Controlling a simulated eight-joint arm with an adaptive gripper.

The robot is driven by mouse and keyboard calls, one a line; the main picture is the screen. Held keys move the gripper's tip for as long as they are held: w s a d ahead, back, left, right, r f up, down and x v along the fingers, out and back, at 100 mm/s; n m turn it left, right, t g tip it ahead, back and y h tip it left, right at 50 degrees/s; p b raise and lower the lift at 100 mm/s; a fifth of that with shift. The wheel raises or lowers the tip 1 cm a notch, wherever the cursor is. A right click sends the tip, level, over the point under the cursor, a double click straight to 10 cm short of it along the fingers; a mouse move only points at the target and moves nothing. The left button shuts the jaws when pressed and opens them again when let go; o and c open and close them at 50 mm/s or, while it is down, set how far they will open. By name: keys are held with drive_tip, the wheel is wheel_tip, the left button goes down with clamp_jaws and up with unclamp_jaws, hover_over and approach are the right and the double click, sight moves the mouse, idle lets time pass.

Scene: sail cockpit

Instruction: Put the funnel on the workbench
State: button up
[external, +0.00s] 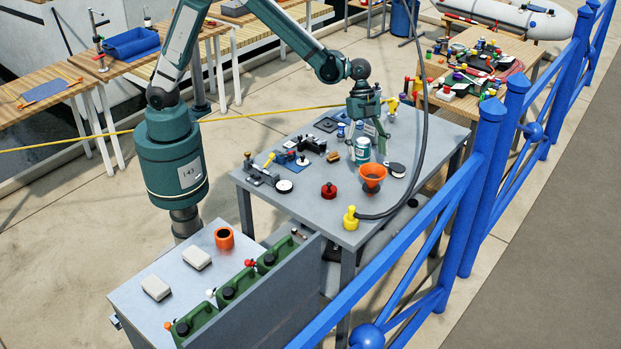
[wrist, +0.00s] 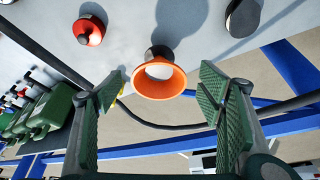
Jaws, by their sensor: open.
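The orange funnel (external: 373,177) is at the right part of the grey metal table, its wide mouth facing up. In the wrist view the funnel (wrist: 178,82) shows its round orange rim toward the camera, with a dark part behind it. My gripper (external: 370,138) is above and close to the funnel in the external view. In the wrist view my gripper (wrist: 160,85) is open, with one finger on each side of the funnel's image and gaps between. The funnel's lower end is unclear.
A blue railing (external: 478,180) runs along the right.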

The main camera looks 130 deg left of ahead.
drive_tip(key=s+d+r+n+t+y, duration=0.1)
drive_tip(key=s+d+r+n, duration=0.1)
drive_tip(key=s+d+r, duration=0.7)
drive_tip(key=s+d+r+n+y, duration=0.1)
drive_tip(key=s+d+r, duration=0.4)
drive_tip(key=d+r, duration=0.5)
drive_tip(key=s+d+f+n+t, duration=0.1)
drive_tip(key=s+d, duration=0.6)
drive_tip(key=s, duration=0.4)
drive_tip(key=s+d+n+t, duration=0.1)
drive_tip(key=s+d+n, duration=0.1)
drive_tip(key=s+d, duration=0.5)
drive_tip(key=s, duration=0.3)
drive_tip(key=shift+s+d+f, duration=0.15)
drive_tip(key=shift+s+f, duration=0.2)
